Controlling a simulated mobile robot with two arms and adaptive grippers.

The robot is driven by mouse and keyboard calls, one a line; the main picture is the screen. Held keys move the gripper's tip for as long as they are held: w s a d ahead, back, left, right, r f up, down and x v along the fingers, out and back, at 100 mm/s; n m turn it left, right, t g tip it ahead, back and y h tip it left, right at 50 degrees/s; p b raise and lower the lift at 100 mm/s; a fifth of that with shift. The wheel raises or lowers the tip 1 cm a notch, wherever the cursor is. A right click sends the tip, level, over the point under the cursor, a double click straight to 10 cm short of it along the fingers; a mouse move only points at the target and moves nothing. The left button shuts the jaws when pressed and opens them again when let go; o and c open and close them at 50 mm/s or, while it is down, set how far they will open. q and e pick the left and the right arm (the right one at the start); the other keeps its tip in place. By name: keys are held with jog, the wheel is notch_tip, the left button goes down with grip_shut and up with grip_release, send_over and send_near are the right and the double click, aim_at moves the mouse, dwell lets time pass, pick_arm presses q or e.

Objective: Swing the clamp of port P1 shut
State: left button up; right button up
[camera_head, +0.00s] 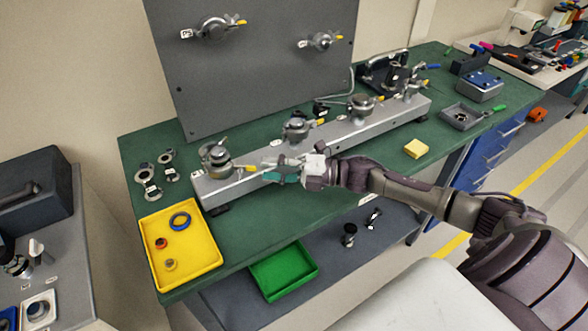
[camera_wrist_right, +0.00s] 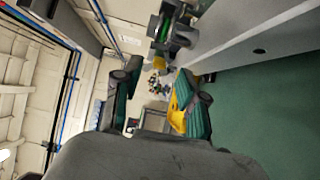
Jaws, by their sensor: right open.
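The port (camera_head: 217,158) at the left end of the grey rail has a metal clamp with a yellow-tipped lever (camera_head: 246,168); its small label is too small to read. My right gripper (camera_head: 268,170) is open just right of this port, low over the front of the rail, its fingertips pointing left toward the yellow tip. I cannot tell if they touch. In the right wrist view, the open jaws (camera_wrist_right: 155,95) show apart, with a metal port fitting (camera_wrist_right: 172,32) above them. My left gripper is out of view.
The grey rail (camera_head: 325,143) carries several more ports to the right. A dark panel (camera_head: 265,65) with two ports stands behind. The green bench top (camera_head: 300,205) is clear in front.

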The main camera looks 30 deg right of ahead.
jog(key=v, duration=0.7)
jog(key=shift+c, duration=0.4)
